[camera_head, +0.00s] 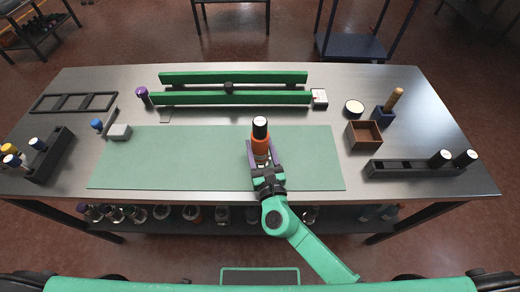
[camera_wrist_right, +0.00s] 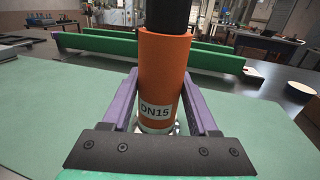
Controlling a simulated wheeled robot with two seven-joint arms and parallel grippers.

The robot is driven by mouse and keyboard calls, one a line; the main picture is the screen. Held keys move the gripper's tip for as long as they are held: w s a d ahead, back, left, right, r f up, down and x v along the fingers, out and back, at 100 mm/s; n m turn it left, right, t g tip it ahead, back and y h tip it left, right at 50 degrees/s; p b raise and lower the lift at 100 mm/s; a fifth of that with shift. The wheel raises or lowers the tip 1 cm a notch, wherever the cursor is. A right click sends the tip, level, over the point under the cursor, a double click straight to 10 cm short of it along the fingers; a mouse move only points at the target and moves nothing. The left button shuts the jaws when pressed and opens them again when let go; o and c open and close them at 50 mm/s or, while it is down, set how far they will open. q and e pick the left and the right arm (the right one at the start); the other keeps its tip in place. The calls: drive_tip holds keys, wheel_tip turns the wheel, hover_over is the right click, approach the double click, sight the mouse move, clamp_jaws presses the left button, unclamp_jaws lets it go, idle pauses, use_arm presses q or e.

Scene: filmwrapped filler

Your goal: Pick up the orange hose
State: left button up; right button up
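The orange hose (camera_head: 260,143) is a short upright tube with a black upper end, a white top face and a paler lower end. It stands over the green mat (camera_head: 180,158). In the right wrist view the orange hose (camera_wrist_right: 163,70) fills the middle and carries a "DN15" label. My right gripper (camera_head: 262,152) reaches in from the front, its purple fingers on either side of the hose's lower part. In the wrist view the gripper (camera_wrist_right: 160,100) is open, with narrow gaps beside the hose. The hose hides part of the fingertips. My left gripper is out of view.
Green rails (camera_head: 232,98) lie behind the mat. A brown box (camera_head: 364,134) and a dark rack (camera_head: 416,168) are at the right. Another rack (camera_head: 46,158) and a black frame (camera_head: 74,102) are at the left. The mat left of the hose is clear.

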sight(262, 130)
clamp_jaws()
drive_tip(key=shift+r, duration=0.1)
wheel_tip(262, 130, up, 9)
drive_tip(key=p, duration=0.3)
drive_tip(key=shift+r, duration=0.2)
wheel_tip(262, 130, up, 11)
drive_tip(key=p, duration=0.7)
drive_tip(key=shift+f, duration=0.15)
drive_tip(key=shift+f, duration=0.15)
